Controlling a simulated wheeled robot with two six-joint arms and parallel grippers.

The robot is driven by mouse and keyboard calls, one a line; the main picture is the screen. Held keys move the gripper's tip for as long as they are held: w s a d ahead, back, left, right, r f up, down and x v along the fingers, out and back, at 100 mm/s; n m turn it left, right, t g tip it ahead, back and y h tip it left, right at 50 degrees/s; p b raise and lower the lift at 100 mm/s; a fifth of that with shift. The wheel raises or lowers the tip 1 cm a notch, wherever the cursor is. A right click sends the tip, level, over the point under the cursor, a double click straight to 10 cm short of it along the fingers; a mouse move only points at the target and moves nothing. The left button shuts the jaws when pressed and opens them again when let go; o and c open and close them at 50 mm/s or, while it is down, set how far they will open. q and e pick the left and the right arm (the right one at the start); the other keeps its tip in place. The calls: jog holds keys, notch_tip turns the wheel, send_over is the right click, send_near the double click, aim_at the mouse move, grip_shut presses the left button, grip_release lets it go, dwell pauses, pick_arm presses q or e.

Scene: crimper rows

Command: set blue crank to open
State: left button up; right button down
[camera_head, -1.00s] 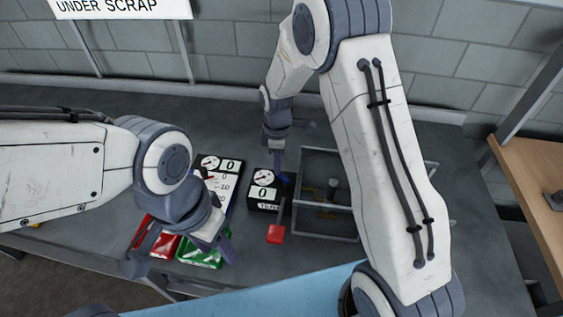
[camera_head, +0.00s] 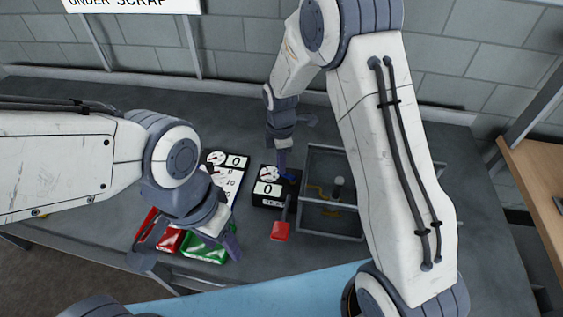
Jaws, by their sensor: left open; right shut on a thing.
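A small black box (camera_head: 269,201) with a white dial and a "0" display stands mid-bench. The blue crank (camera_head: 289,175) is at its top right edge, small and mostly hidden by my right gripper (camera_head: 282,165). The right gripper points down from above and is shut on the blue crank; its exact angle cannot be told. A lever with a red handle (camera_head: 281,231) sticks out toward the front of the same box. My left gripper (camera_head: 188,250) is open and empty, over the red and green trays at the left, apart from the box.
A grey open frame (camera_head: 331,237) with a post and yellowish parts inside stands right of the box. A white panel (camera_head: 226,183) with a dial is left of it. The red tray (camera_head: 169,242) and green tray (camera_head: 205,249) are at the front edge. The bench behind is clear.

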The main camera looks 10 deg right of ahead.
jog(key=c, duration=1)
grip_release()
jog(key=shift+c, duration=0.2)
jog(key=shift+r, duration=0.1)
notch_tip(320, 180, up, 10)
jog(key=b, duration=0.2)
jog(key=shift+r, duration=0.2)
